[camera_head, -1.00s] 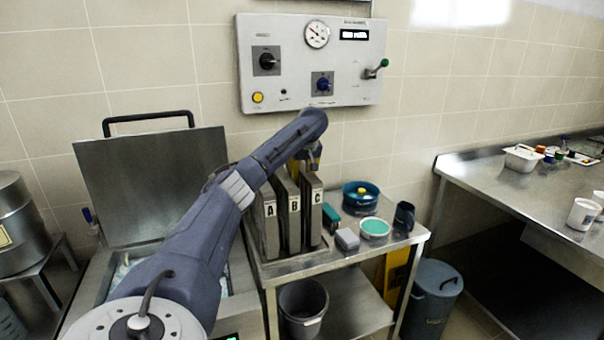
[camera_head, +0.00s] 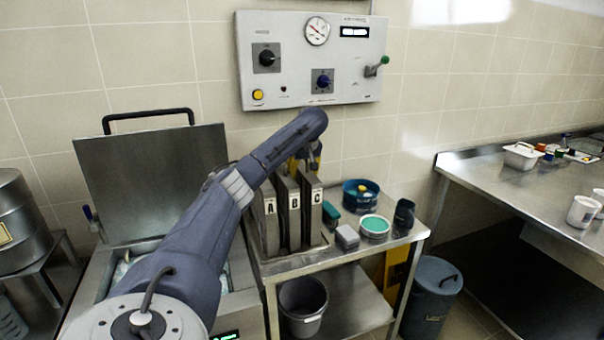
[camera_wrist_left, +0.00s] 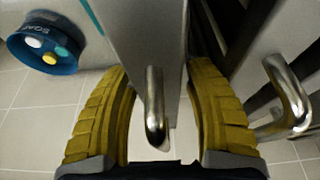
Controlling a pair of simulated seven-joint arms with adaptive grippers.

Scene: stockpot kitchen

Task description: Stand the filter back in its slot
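Three flat grey metal filters stand upright side by side in a rack on the steel cart, labelled A (camera_head: 270,222), B (camera_head: 292,225) and C (camera_head: 314,215). My left gripper (camera_head: 306,158) is over the top of the rack near filter C, partly hidden by my arm. In the left wrist view its yellow fingers (camera_wrist_left: 160,110) are apart, one on each side of a filter's metal handle (camera_wrist_left: 154,105), with gaps to it. That filter appears to be C; a neighbouring filter's handle (camera_wrist_left: 290,90) is at the right. The slot bottoms are hidden. My right gripper is not in view.
A blue pot (camera_head: 360,197), a teal-topped round dish (camera_head: 375,226), a grey block (camera_head: 347,237) and a dark cup (camera_head: 404,213) stand right of the rack. An open-lidded vat (camera_head: 150,180) is left. The wall panel (camera_head: 312,60) is above.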

